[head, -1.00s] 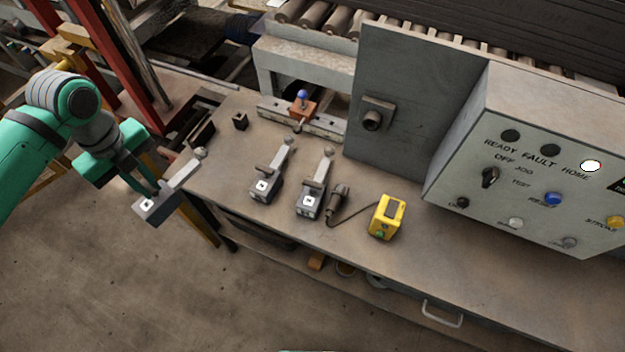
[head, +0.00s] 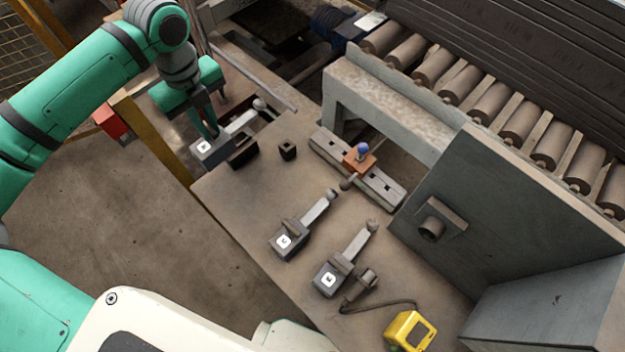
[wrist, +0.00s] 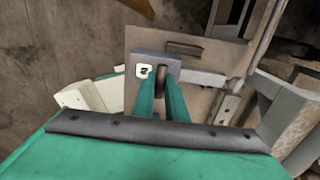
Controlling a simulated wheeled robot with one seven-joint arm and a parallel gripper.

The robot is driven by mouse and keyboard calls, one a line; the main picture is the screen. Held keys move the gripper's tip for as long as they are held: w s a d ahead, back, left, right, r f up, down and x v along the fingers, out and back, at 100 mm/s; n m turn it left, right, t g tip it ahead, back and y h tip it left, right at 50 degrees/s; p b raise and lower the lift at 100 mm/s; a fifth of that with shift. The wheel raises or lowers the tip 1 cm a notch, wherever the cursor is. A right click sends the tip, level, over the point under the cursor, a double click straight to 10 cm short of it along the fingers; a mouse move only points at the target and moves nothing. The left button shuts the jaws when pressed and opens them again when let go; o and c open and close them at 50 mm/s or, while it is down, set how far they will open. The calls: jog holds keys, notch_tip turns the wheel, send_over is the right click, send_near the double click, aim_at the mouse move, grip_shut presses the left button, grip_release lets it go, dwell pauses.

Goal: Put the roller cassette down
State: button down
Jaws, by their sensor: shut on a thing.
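My gripper (head: 207,128) is shut on a roller cassette (head: 213,152), a grey block with a white marked label and a pale bar ending in a round knob. It is at the bench's far left end, next to a black block (head: 243,153); whether it touches the bench is unclear. In the wrist view the held cassette (wrist: 143,58) lies across the green fingers (wrist: 161,82), with the tan bench top (wrist: 200,110) beyond it. Two similar cassettes lie on the bench, one at the middle (head: 290,240) and one nearer (head: 332,275).
A small dark cube (head: 288,150) stands right of the black block. An orange piece with a blue knob (head: 360,158) sits on a grey rail (head: 385,190). A dark cylindrical tool (head: 360,288) is cabled to a yellow box (head: 411,332). The bench is bare around (head: 235,195).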

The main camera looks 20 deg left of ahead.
jog(key=s+d+f, duration=0.3)
jog(key=d+f, duration=1)
jog(key=shift+s+d, duration=0.25)
jog(key=shift+s, duration=0.1)
jog(key=c, duration=1.8)
grip_release()
jog(key=shift+f, duration=0.1)
jog(key=shift+o, duration=0.2)
notch_tip(320, 180, up, 12)
jog(key=shift+w, duration=0.15)
